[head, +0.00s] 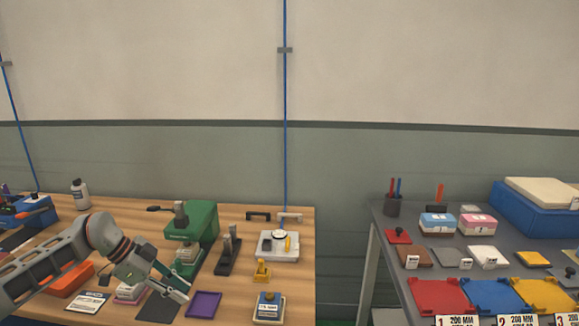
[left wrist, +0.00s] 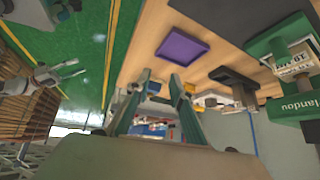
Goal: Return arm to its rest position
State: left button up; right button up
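My left gripper (head: 186,292) reaches in from the left over the front of the wooden bench (head: 145,225). Its two fingers are apart with nothing between them. In the left wrist view the fingers of the left gripper (left wrist: 158,78) also stand apart, with no object held. A purple tray (head: 204,304) lies just right of the fingertips, and a dark mat (head: 158,308) lies below them. What looks like my right gripper (left wrist: 72,70) shows small at the left of the left wrist view; its opening is unclear. It is not in the head view.
A green press (head: 195,228), a black stand (head: 229,252) and a white scale (head: 279,246) stand behind the gripper. An orange tray (head: 72,279) lies beside the arm. A grey table (head: 382,225) with coloured trays stands at right, across a floor gap.

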pick_arm(q)
jog(key=s+d+m+h, duration=0.1)
jog(key=s+d, duration=0.1)
jog(key=d, duration=0.3)
jog(key=s+d+f+m+h, duration=0.1)
jog(key=s+d+h, duration=0.1)
jog(key=d, duration=0.3)
jog(key=s+d+f+m+h, duration=0.1)
jog(key=s+d+h, duration=0.1)
jog(key=d, duration=0.3)
jog(key=shift+f, duration=0.25)
jog(key=s+d+n+t+h, duration=0.4)
jog(key=s+d+t, duration=0.1)
jog(key=d+t, duration=0.3)
jog(key=s+a+f+n+y, duration=0.5)
jog(key=s+a+f+y, duration=0.1)
jog(key=s+f, duration=0.3)
jog(key=s+a+f+n+y, duration=0.5)
jog(key=s+a+f+y, duration=0.2)
jog(key=s+f, duration=0.3)
jog(key=shift+s+a+f+t, duration=0.2)
jog(key=shift+a+f+t, duration=0.2)
jog(key=shift+a+f, duration=0.45)
